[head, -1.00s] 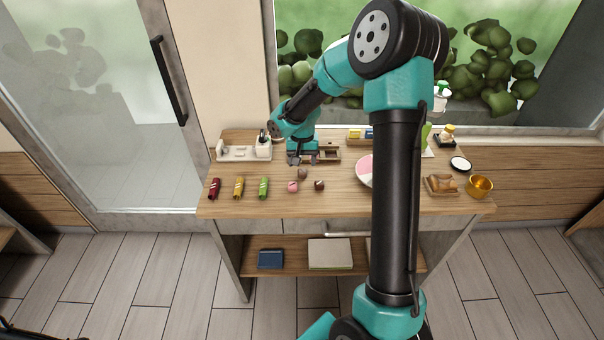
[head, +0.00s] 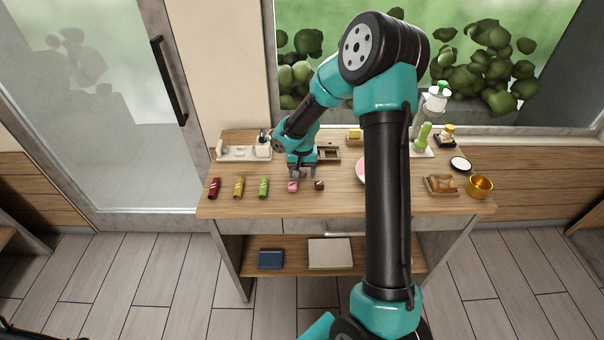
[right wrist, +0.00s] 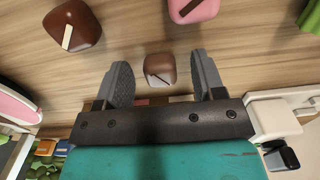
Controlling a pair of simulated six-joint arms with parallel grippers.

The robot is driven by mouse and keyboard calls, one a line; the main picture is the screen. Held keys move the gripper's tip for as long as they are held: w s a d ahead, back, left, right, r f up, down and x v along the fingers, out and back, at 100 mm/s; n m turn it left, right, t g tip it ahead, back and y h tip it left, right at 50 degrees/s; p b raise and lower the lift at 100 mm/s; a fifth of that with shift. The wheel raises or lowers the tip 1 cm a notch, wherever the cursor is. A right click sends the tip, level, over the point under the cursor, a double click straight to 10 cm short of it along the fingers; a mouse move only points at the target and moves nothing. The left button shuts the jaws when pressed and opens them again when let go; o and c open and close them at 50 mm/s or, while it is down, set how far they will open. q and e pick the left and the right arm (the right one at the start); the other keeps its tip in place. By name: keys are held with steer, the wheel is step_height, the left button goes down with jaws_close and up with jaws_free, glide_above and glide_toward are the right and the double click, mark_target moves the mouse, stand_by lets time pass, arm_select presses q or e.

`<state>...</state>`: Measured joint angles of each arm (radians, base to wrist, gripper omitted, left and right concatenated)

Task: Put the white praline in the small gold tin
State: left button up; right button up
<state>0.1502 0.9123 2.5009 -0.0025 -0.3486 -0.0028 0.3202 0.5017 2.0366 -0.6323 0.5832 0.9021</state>
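No white praline shows clearly in either view. A brown praline with a pale stripe (right wrist: 160,70) lies on the table between my right gripper's fingers. A darker brown praline (head: 319,185) and a pink praline (head: 293,186) lie nearby; the right wrist view shows the darker one (right wrist: 73,25) and the pink one (right wrist: 194,8). My right gripper (head: 303,175) is open, low over the table, its fingers (right wrist: 161,66) either side of the brown praline with gaps. A gold round container (head: 481,187), seemingly the tin, stands at the table's right end. My left gripper is not in view.
Red (head: 214,188), yellow (head: 239,187) and green (head: 263,187) wrapped sweets lie at front left. A white tray (head: 235,153) is at back left, a compartmented wooden box (head: 330,152) behind my gripper. A pink plate (head: 361,170) is partly behind my arm; a filled basket (head: 441,185) is right.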

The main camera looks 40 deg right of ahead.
steer(key=c, duration=1)
steer(key=shift+r, duration=0.1)
steer(key=shift+c, duration=0.2)
steer(key=shift+r, duration=1.75)
steer(key=s+a+r, duration=0.1)
steer(key=s+a, duration=0.9)
steer(key=s, duration=0.2)
steer(key=shift+a+r, duration=0.15)
steer(key=shift+a, duration=0.25)
steer(key=w+a, duration=0.1)
steer(key=w, duration=0.2)
steer(key=w+a+n, duration=0.1)
steer(key=w+a, duration=0.1)
steer(key=w, duration=0.2)
steer(key=w+a+r+n, duration=0.1)
steer(key=w+a, duration=0.1)
steer(key=w, duration=0.2)
steer(key=shift+r, duration=0.1)
steer(key=w+a+r+n, duration=0.1)
steer(key=w+a+n, duration=0.1)
steer(key=w+a, duration=0.7)
steer(key=shift+a+r+n, duration=0.3)
steer(key=shift+a, duration=0.1)
